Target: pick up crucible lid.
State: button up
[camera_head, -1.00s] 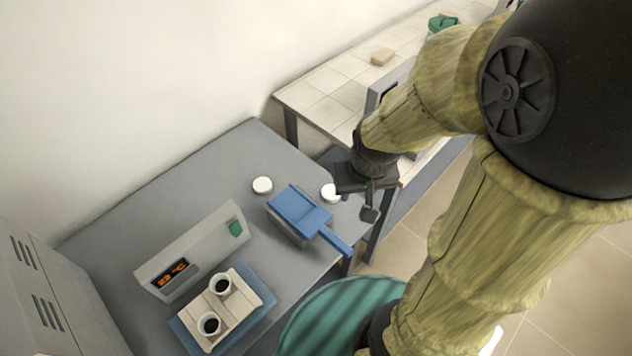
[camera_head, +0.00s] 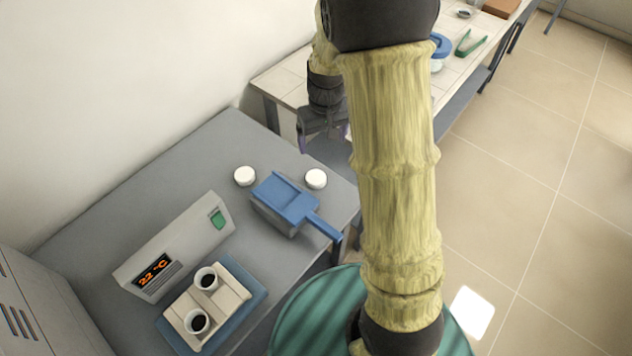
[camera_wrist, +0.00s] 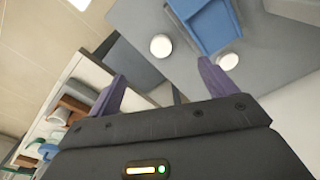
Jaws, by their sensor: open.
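Two small white round discs that look like crucible lids lie flat on the grey table. The left lid (camera_head: 244,176) and the right lid (camera_head: 316,179) are on either side of a blue-topped block with a handle (camera_head: 287,200). My gripper (camera_head: 323,138) is open and empty, above the table's far right corner, behind the right lid and apart from it. In the wrist view, my open purple fingers (camera_wrist: 162,72) point toward the table. The right lid (camera_wrist: 160,46) shows just beyond the gap between them; the left lid (camera_wrist: 229,62) is near the right fingertip.
Two white crucibles with dark insides, one (camera_head: 206,279) behind the other (camera_head: 197,321), stand on a pale slab over a blue tray (camera_head: 258,302). A grey controller (camera_head: 175,245) reads 22 °C. A tiled bench (camera_head: 283,83) stands behind.

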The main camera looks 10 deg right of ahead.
jog(key=w+f+n+b, duration=0.1)
jog(key=w+f, duration=0.4)
jog(key=shift+w+a+g, duration=0.2)
jog(key=shift+w+g, duration=0.2)
jog(key=shift+f, duration=0.1)
jog(key=p, duration=0.1)
send_over(316, 177)
notch_tip(316, 177, down, 12)
jog(key=shift+a, duration=0.1)
jog(key=shift+f+p, duration=0.75)
jog(key=shift+f, duration=1.85)
